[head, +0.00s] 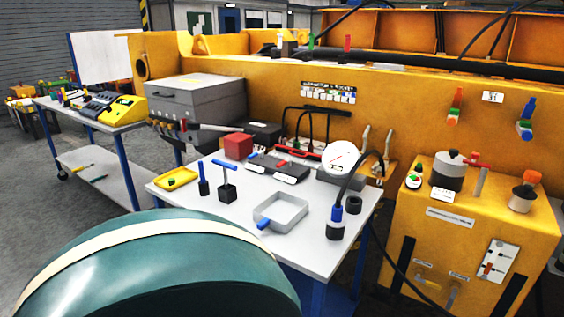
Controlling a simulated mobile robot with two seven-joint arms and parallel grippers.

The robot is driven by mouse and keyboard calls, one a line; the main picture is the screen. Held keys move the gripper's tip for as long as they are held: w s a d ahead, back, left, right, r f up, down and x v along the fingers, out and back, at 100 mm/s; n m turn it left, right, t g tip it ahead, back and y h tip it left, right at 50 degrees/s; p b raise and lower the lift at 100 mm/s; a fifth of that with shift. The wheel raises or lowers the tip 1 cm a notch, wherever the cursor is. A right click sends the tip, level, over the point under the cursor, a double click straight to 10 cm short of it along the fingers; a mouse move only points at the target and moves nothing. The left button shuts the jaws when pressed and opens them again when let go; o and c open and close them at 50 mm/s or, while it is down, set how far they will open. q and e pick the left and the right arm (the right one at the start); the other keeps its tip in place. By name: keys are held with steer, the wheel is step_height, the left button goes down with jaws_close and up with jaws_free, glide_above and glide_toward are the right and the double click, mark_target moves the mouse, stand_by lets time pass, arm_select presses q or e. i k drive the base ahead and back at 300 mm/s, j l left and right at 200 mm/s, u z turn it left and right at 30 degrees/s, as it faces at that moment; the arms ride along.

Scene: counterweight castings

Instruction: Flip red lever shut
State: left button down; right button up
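Several red-handled parts show in the head view, and I cannot tell which one the task means. A small red upright lever (348,42) stands on top of the yellow machine frame at the back, near a green one (311,39). A red crossbar handle (479,161) sits on a pale post on the yellow cabinet at the right; its bar lies roughly level. Small red parts also show among the black devices on the white table (310,232). Whether any lever is open or shut is too small to tell. Neither of my grippers is in view.
The table holds a red block (239,146), a yellow tray (177,179), a grey open tray (281,212) and a round white gauge (339,158). A black cable runs down past the table's right edge. A second bench (95,165) stands at the left.

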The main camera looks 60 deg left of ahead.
mark_target(288, 161)
steer(key=k+j+z, duration=0.15)
steer(key=j, duration=0.35)
steer(key=k+j+z, duration=0.2)
steer(key=k+j, duration=0.4)
steer(key=j, duration=0.2)
steer(key=k+j, duration=0.3)
steer(key=j, duration=0.15)
steer(key=k+j, duration=0.25)
steer(key=j, duration=0.2)
